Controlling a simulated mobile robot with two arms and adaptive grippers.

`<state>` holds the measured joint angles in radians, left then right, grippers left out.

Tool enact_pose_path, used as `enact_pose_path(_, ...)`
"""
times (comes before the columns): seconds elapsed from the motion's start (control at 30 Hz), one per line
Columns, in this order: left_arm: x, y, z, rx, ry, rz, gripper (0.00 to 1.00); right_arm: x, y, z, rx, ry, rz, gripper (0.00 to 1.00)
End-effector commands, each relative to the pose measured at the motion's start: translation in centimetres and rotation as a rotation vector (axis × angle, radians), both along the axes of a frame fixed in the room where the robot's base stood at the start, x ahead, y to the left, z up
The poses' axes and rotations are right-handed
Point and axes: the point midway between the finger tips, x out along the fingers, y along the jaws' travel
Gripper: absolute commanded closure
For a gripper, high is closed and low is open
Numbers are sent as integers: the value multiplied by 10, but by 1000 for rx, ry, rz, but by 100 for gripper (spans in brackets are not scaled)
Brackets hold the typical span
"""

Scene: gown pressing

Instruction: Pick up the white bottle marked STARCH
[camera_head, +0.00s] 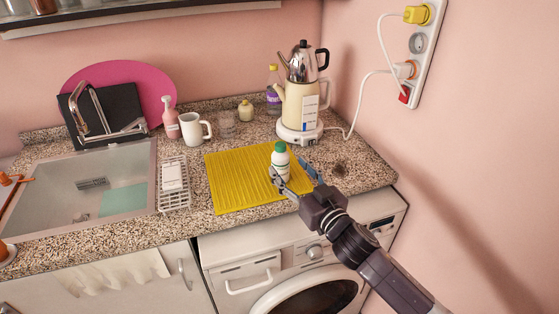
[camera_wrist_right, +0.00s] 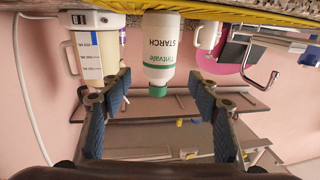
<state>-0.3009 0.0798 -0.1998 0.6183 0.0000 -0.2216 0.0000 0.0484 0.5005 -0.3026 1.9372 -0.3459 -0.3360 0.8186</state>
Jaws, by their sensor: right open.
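The white bottle marked STARCH (camera_head: 280,162), with a green cap, stands upright on the yellow ribbed mat (camera_head: 228,180). In the right wrist view, which is upside down, the bottle (camera_wrist_right: 160,48) shows its label, "Tintvale STARCH". My right gripper (camera_head: 296,178) is open and low over the mat, at the near side of the bottle. In the wrist view its two fingers (camera_wrist_right: 160,95) lie to either side of the bottle's line, with the bottle apparently just beyond the tips. Nothing is held. My left gripper is not in view.
A cream kettle (camera_head: 292,104) with a steel pot on top stands behind the bottle. The sink (camera_head: 130,205) is at left; a wall is at right.

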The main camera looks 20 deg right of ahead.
Motion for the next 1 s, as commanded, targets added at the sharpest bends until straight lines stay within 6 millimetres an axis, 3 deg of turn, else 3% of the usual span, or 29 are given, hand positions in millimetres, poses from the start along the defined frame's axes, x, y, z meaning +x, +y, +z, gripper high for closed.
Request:
enact_pose_path(0.5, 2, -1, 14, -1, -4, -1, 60, 53, 8, 1, 0, 0, 0, 44)
enact_pose_path(0.8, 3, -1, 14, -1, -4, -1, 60, 56, 9, 1, 1, -1, 1, 44)
enact_pose_path(1.0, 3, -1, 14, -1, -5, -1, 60, 56, 9, 0, 0, 0, 1, 65)
